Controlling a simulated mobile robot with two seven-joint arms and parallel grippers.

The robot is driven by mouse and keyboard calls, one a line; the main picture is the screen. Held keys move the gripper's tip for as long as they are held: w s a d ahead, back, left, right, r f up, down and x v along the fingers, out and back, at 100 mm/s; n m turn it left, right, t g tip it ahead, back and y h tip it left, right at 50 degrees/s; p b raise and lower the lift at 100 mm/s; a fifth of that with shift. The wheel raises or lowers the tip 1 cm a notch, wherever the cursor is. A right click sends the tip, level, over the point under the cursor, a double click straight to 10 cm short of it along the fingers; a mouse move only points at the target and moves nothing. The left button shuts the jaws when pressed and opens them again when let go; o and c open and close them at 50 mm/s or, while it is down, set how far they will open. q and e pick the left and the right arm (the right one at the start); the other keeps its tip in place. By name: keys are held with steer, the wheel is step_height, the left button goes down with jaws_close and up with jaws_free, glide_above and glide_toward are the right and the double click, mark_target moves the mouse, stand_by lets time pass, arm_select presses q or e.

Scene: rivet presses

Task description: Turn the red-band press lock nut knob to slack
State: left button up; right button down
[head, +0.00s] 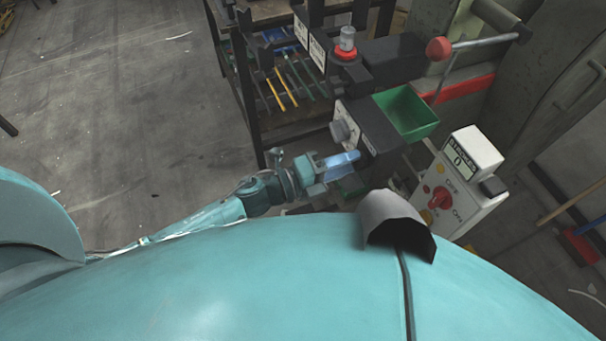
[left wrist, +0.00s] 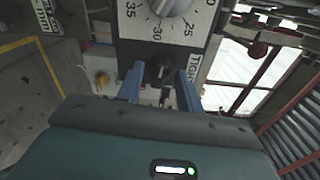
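The press with a red band (head: 470,90) on its column stands at centre right in the head view. Its front block (head: 375,135) carries a grey dial (head: 342,132); the dial also shows at the top of the left wrist view (left wrist: 170,6). The black lock nut knob (left wrist: 158,70) sits below the dial, beside a label reading TIGHT (left wrist: 194,78). My left gripper (head: 340,165) is at the front block, its blue fingers (left wrist: 160,88) open on either side of the knob with gaps visible. Contact depth cannot be told. The knob is hidden in the head view. My right gripper is out of view.
A green bin (head: 408,112) is beside the front block. A white counter box (head: 460,175) with a red switch stands to its right. A red-ball lever (head: 440,48) sticks out above. A dark rack (head: 270,80) stands behind left.

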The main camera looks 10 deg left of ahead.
arm_select(q)
steer(key=v, duration=1.2)
steer(key=shift+b, duration=0.45)
steer(key=shift+s+a, duration=0.1)
steer(key=shift+a, duration=0.05)
